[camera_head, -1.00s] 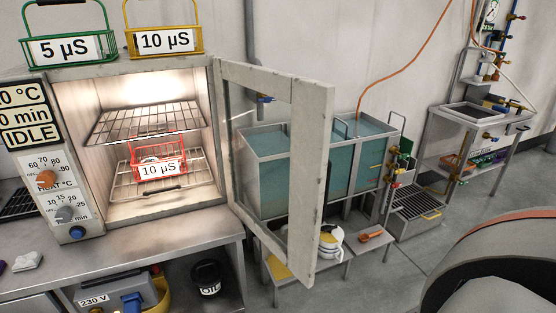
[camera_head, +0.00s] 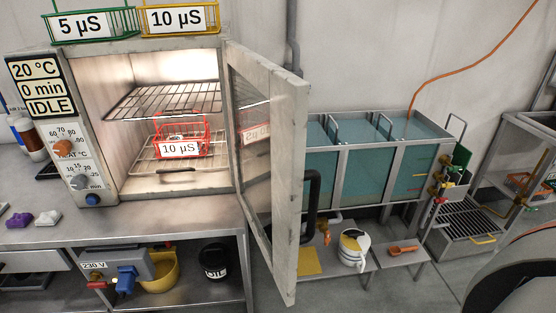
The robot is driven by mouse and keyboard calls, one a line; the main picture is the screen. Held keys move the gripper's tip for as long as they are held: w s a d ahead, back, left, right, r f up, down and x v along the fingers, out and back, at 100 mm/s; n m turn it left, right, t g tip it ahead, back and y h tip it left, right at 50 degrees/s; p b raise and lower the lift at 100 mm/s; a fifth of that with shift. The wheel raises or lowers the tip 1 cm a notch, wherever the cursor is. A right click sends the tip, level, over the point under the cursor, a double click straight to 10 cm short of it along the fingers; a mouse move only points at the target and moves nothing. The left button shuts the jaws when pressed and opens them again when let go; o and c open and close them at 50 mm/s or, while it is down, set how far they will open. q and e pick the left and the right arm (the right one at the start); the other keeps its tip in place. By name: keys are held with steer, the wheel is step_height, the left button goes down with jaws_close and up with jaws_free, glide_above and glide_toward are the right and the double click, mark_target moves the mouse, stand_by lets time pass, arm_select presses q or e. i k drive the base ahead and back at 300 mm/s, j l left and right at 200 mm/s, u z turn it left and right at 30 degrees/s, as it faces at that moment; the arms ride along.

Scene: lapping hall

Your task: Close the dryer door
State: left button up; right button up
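The dryer (camera_head: 95,120) stands on a metal bench at the left, lit inside, with its panel reading 20 °C, 0 min, IDLE. Its door (camera_head: 288,185) is hinged on the right side of the opening and stands wide open, swung out toward me. The door has a pale worn frame, a glass pane and a dark handle (camera_head: 312,205) on its outer side. A red wire basket (camera_head: 180,145) labelled 10 µS sits on the lower rack, inside the chamber. Neither gripper shows; a dark, rounded part at the lower right seems to be my own arm.
Green (camera_head: 95,24) and yellow (camera_head: 180,18) wire baskets stand on top of the dryer. Water tanks (camera_head: 370,170) stand behind the door to the right. A low shelf below them holds a white and yellow container (camera_head: 353,250). Floor shows at the lower right.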

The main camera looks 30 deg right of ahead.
mark_target(287, 94)
steer(key=l+u, duration=0.1)
steer(key=l, duration=0.45)
steer(key=k+l+u, duration=0.15)
steer(key=l, duration=0.4)
steer(key=k+l+u, duration=0.1)
steer(key=l, duration=0.5)
